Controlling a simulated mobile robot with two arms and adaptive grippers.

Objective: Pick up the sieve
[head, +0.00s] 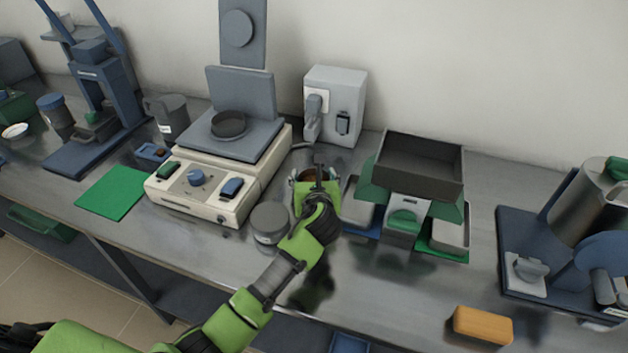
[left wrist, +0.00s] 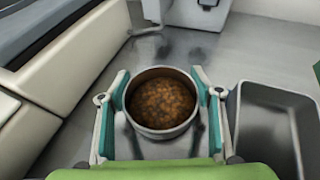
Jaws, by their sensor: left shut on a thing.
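My left gripper (head: 318,190) reaches in to the middle of the bench. In the left wrist view its two green-edged fingers (left wrist: 163,112) are shut on the sides of a round grey metal vessel (left wrist: 161,132), taken here as the sieve. It is upright and holds brown grains; no mesh shows from above. In the head view its top shows between the fingers, and its lower part is hidden by the gripper. I cannot tell whether its base touches the bench. My right gripper is not in view.
A beige control unit (head: 198,209) with a dark dish (head: 228,123) stands left. A round grey container (head: 270,222) is close beside my gripper. A dark hopper (head: 422,165) and metal trays (head: 450,234) are on the right. An orange block (head: 483,326) lies near the front edge.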

